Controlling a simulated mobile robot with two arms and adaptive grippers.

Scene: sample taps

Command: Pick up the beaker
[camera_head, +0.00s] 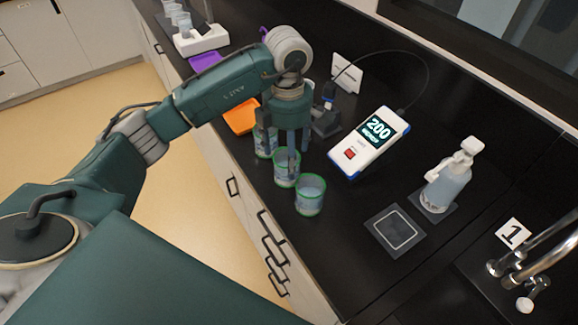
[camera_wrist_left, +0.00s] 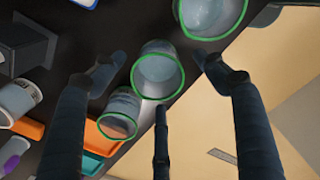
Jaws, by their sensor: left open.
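Three clear beakers with green rims stand in a row on the black counter. In the head view they are the far beaker (camera_head: 263,143), the middle beaker (camera_head: 281,178) and the near beaker (camera_head: 311,198). The left wrist view also shows the middle beaker (camera_wrist_left: 158,75), the far one (camera_wrist_left: 119,112) and the near one (camera_wrist_left: 212,14). My left gripper (camera_head: 290,158) points down with its fingers apart, over and around the middle beaker. In the left wrist view its fingers (camera_wrist_left: 158,68) spread around that beaker and hold nothing. Whether any finger touches glass I cannot tell. My right gripper is out of view.
A white device reading 200 (camera_head: 371,140) stands to the right. An orange tray (camera_head: 240,117) and a purple tray (camera_head: 207,60) are behind. The counter's front edge is close to the beakers.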

